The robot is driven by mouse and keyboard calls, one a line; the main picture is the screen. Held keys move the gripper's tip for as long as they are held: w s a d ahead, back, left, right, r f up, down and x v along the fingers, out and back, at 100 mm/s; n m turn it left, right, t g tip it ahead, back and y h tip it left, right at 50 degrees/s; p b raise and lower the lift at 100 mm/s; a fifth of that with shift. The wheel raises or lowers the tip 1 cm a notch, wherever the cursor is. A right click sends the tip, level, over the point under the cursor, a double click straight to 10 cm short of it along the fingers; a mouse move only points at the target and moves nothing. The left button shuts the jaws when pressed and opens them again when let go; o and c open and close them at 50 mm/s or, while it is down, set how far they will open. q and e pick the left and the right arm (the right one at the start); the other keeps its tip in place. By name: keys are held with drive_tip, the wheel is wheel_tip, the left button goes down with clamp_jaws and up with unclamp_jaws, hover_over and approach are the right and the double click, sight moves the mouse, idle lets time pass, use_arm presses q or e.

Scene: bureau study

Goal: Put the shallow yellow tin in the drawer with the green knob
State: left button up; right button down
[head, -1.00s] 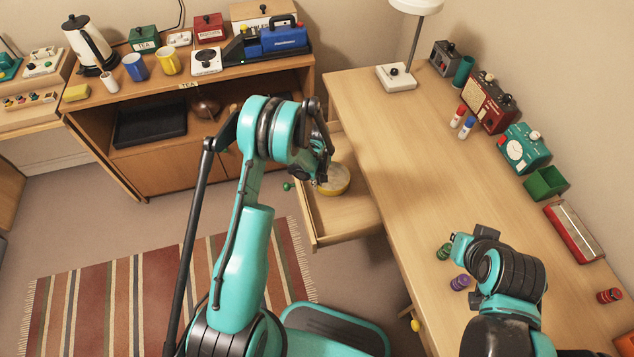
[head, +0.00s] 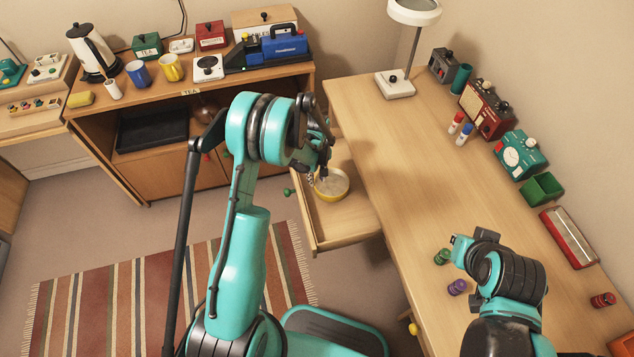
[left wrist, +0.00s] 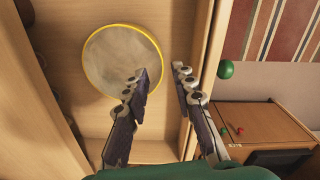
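The shallow yellow tin (head: 331,186), round with a pale grey inside, lies in the open desk drawer (head: 345,226). In the left wrist view the tin (left wrist: 112,62) sits against the drawer floor, left of the fingers. The green knob (head: 288,192) is on the drawer front; it also shows in the left wrist view (left wrist: 225,69). My left gripper (left wrist: 163,76) is open over the drawer, with a gap between its fingertips and nothing between them. One finger overlaps the tin's edge in that view. My right gripper (head: 458,248) is over the desk; its fingers are unclear.
The desk (head: 400,150) holds a lamp (head: 395,85), small bottles, a green spool (head: 442,257) and a purple spool (head: 457,287) near my right gripper. Radios and boxes line the wall. A sideboard (head: 160,178) stands behind left. The desk's middle is clear.

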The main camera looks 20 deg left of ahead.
use_arm(q)
drive_tip(key=s+d+r+m+t, duration=0.1)
drive_tip(key=s+r, duration=0.2)
drive_tip(key=r, duration=0.5)
drive_tip(key=s+r+m+t+p, duration=0.1)
drive_tip(key=s+r+m, duration=0.1)
drive_tip(key=r, duration=0.5)
drive_tip(key=s+d+r+m+t, duration=0.1)
drive_tip(key=s+r, duration=0.2)
drive_tip(key=r, duration=0.5)
drive_tip(key=s+d+r+m+t, duration=0.1)
drive_tip(key=s+r+m+t, duration=0.1)
drive_tip(key=s, duration=0.5)
drive_tip(key=s+d+r+m+t, duration=0.1)
drive_tip(key=s+r+m+t, duration=0.1)
drive_tip(key=s, duration=0.6)
drive_tip(key=shift+r+m, duration=0.8)
drive_tip(key=shift+r, duration=0.1)
drive_tip(key=shift+a, duration=0.1)
